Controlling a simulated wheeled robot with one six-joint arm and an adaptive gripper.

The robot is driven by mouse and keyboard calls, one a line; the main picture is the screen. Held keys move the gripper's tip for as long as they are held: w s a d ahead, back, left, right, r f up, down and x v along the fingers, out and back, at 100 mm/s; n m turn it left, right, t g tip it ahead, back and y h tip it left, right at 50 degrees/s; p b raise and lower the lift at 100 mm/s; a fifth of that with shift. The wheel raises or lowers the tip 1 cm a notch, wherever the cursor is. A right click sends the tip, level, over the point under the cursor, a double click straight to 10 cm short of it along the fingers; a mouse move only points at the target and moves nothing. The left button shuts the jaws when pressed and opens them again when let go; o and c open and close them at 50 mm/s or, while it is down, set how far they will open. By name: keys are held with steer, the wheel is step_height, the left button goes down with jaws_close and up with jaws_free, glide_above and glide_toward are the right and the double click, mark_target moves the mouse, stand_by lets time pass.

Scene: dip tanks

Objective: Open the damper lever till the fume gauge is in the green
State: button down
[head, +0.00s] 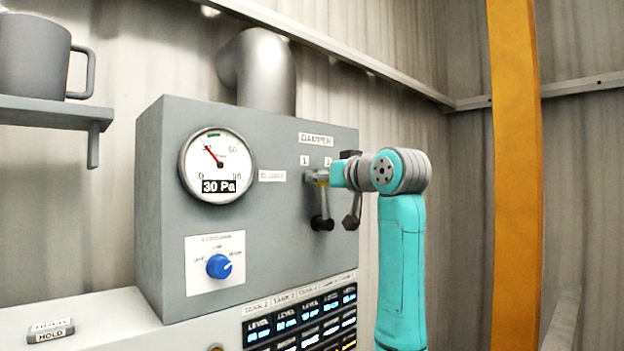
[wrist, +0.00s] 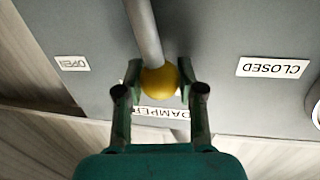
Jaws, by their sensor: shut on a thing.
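The damper lever shows in the wrist view as a grey rod (wrist: 143,30) ending in a yellow knob (wrist: 160,80). My gripper (wrist: 160,88) is shut on the yellow knob, one finger on each side. In the head view my gripper (head: 322,178) is at the lever below the DAMPER label (head: 316,139), and mostly hides the knob. The fume gauge (head: 217,165) is a round white dial reading 30 Pa. Its red needle points up and left, short of the green band (head: 214,135) at the top. OPEN (wrist: 72,63) and CLOSED (wrist: 272,67) labels flank the lever in the wrist view.
A dark-ended part (head: 352,218) hangs beside the lever. A shelf with a grey mug (head: 35,58) is at left; an orange post (head: 515,180) stands right.

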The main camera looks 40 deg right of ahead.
steer(key=d+m, duration=0.2)
steer(key=shift+d+m+g, duration=0.3)
steer(key=shift+d, duration=0.05)
steer(key=shift+w+d+f+m, duration=0.1)
steer(key=shift+d+f+m, duration=0.05)
steer(key=shift+d+m, duration=0.65)
steer(key=c, duration=0.7)
jaws_free()
steer(key=s, duration=0.4)
steer(key=s+a, duration=0.1)
steer(key=s, duration=0.3)
steer(key=s+r, duration=0.1)
steer(key=s, duration=0.3)
steer(key=shift+a, duration=0.3)
